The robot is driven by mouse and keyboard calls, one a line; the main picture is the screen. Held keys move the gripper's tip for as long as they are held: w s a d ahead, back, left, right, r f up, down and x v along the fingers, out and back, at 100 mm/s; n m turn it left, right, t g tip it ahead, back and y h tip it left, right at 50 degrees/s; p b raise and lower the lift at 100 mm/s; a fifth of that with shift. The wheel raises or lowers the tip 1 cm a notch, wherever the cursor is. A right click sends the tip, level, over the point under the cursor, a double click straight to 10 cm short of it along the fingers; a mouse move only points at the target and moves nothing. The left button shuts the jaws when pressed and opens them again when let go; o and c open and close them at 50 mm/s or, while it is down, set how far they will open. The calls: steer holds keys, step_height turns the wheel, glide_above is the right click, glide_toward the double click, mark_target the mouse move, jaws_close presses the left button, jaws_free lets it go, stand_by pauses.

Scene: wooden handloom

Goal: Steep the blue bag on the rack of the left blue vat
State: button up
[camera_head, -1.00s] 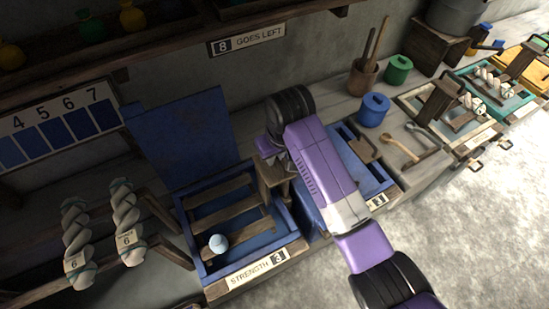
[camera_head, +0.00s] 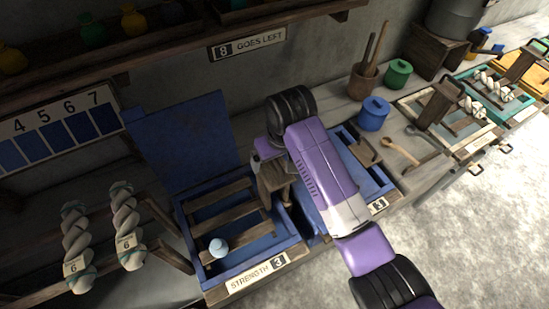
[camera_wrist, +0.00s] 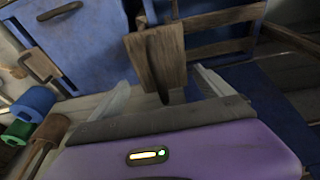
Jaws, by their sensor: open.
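The left blue vat (camera_head: 284,252) stands with its lid (camera_head: 185,140) raised and a "STRENGTH 3" label on its front. Its slatted wooden rack (camera_head: 228,212) lies inside. A small pale-blue round bag (camera_head: 218,247) rests on the rack near the front. An upright wooden block (camera_head: 277,177) stands at the vat's right side. My gripper (camera_head: 267,153) is at that block, away from the bag. In the wrist view my gripper (camera_wrist: 160,82) is open, with the block (camera_wrist: 160,58) and its dark handle between and beyond the fingers. I cannot tell whether they touch.
A second blue vat (camera_head: 375,187) sits close on the right, partly behind my arm. A blue pot (camera_head: 373,113), a green pot (camera_head: 398,73) and a wooden spoon (camera_head: 400,151) are beyond it. Twisted skeins (camera_head: 127,226) hang at left.

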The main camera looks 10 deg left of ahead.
steer(key=shift+r, duration=3.2)
steer(key=w+a+r+t+y, duration=0.3)
steer(key=w+a+r+t, duration=0.2)
steer(key=w+r, duration=0.15)
steer(key=s+d+f+m+t+h+b, duration=0.1)
steer(key=s+d+f+m+t+b, duration=0.3)
steer(key=s+d, duration=0.65)
steer(key=s+d+f+m+t, duration=0.1)
steer(key=s+d+m+t, duration=0.1)
steer(key=s+d+t, duration=0.6)
steer(key=s+d+f+g+h+b, duration=0.1)
steer(key=s+d, duration=0.2)
steer(key=s, duration=0.6)
steer(key=s+d+f+g+h+b, duration=0.1)
steer(key=s+d, duration=0.3)
steer(key=s, duration=0.5)
steer(key=s+d+f+g+h+b, duration=0.1)
steer(key=s+d, duration=0.3)
steer(key=s, duration=0.6)
steer(key=shift+d+f+m+g+h, duration=0.3)
steer(key=shift+f+m+g, duration=0.1)
steer(key=shift+f+g, duration=0.4)
